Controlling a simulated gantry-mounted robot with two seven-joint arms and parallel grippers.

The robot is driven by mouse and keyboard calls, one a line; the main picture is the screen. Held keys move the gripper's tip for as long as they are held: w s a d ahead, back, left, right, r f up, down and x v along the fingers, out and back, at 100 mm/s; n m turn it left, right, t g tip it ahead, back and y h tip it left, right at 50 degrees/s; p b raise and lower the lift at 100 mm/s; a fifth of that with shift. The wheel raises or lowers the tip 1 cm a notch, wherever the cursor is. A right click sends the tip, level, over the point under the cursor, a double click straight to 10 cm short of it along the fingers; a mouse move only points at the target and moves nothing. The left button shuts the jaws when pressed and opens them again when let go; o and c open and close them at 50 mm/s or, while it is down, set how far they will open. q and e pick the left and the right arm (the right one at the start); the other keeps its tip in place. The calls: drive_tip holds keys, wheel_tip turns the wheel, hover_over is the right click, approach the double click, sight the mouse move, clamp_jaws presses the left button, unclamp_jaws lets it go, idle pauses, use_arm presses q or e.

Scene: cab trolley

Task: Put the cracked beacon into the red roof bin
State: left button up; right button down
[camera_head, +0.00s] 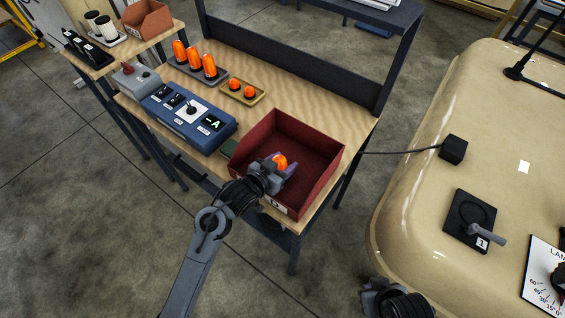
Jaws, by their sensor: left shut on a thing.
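The red roof bin (318,150) is an open, dark red box on the front right of the wooden bench. My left gripper (281,168) reaches over its front wall and is shut on an orange beacon (281,161). The beacon shows between the fingers, within the bin's outline; I cannot tell whether it touches the bin floor. No crack can be made out at this size. The gripper hides part of the bin's near wall and label. My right gripper (378,292) is at the bottom edge, beside the cream cab, partly cut off; its fingers are unclear.
A blue console (188,118) stands left of the bin. Behind it are several orange beacons on a dark tray (218,78) and two orange domes in a yellow tray (243,98). A cable runs from the bin area to a black box (453,149) on the cream cab (480,110).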

use_arm(q)
drive_tip(key=o, duration=1.2)
drive_tip(key=shift+f, duration=0.1)
drive_tip(key=shift+c, duration=0.2)
drive_tip(key=shift+r, duration=0.25)
drive_tip(key=p+v, duration=0.3)
drive_tip(key=v, duration=0.9)
drive_tip(key=s+a+f+n+g+y, duration=0.2)
drive_tip(key=s+a, duration=0.5)
drive_tip(key=s, duration=0.5)
drive_tip(key=s+a+f+n+g+y, duration=0.3)
drive_tip(key=s+a+f+g+y, duration=0.2)
drive_tip(key=s+a, duration=0.3)
drive_tip(key=s+f, duration=0.1)
drive_tip(key=s, duration=0.3)
drive_tip(key=shift+f+y, duration=0.4)
